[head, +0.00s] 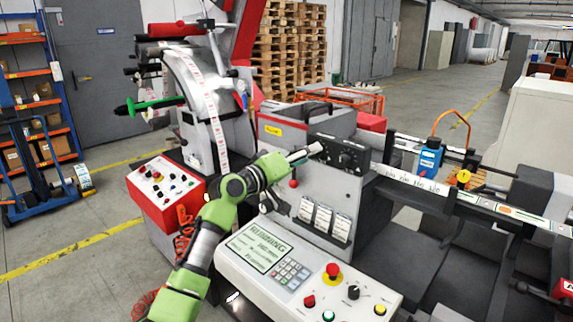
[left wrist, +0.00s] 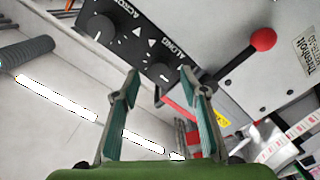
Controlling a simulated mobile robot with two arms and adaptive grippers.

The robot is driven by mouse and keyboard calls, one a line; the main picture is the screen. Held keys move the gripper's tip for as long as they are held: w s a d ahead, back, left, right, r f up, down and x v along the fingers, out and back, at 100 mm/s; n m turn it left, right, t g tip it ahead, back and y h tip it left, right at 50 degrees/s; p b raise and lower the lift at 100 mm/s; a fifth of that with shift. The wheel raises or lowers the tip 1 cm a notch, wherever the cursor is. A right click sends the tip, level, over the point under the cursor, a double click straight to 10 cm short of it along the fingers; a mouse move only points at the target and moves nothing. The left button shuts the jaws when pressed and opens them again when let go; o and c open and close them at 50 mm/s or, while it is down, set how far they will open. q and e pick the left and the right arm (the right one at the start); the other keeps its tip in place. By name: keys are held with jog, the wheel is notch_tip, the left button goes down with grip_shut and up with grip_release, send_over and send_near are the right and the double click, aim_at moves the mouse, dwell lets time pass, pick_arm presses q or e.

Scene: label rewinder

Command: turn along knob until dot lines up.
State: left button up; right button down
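In the left wrist view a black panel (left wrist: 133,40) carries two dark round knobs. The along knob (left wrist: 159,73) lies by the word ALONG, with a small light mark on it. The across knob (left wrist: 100,28) is farther up left. My left gripper (left wrist: 165,82) is open and empty, its two fingers on either side of the along knob in the picture. I cannot tell whether they touch it. In the head view my left gripper (head: 316,150) reaches the left part of the panel (head: 352,153) and hides the along knob there. My right gripper is not in view.
A red ball-ended lever (left wrist: 262,40) stands close beside the panel. Below it are label cards (head: 323,217) and a control console (head: 290,265) with a red stop button. A rail with a blue unit (head: 430,158) runs to the right.

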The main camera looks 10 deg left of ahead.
pick_arm(q)
jog(key=v, duration=1)
jog(key=shift+w, duration=0.1)
